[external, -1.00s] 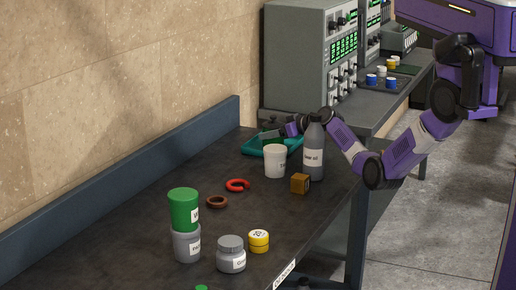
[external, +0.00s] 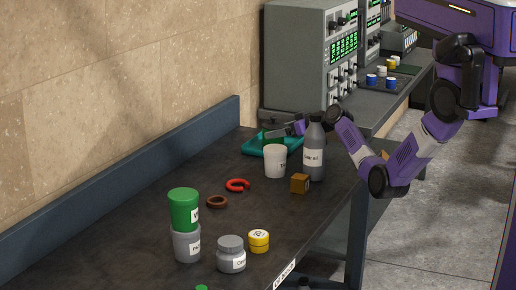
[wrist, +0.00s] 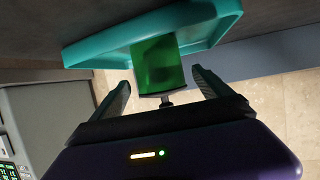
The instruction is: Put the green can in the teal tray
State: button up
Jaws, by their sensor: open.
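The teal tray (external: 262,149) lies at the far end of the dark bench, and it spans the top of the wrist view (wrist: 95,52). A green can (wrist: 157,65) stands in the tray in the wrist view, which looks upside down. In the external view only a small green patch of it shows, behind the white cup and my gripper. My gripper (wrist: 162,80) is open. Its fingers lie on either side of the can's near end, apart from it. Another green can (external: 183,208) sits stacked on a grey can at the front left.
A white cup (external: 275,161), a grey bottle (external: 314,153) and an orange-brown box (external: 300,184) stand close in front of the tray. A red ring (external: 237,185), brown ring (external: 217,202), grey jar (external: 231,255) and yellow tin (external: 259,241) are nearer. The wall borders the bench.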

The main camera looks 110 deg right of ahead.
jog(key=v, duration=0.8)
jog(key=shift+s+a, duration=0.1)
jog(key=shift+s, duration=0.05)
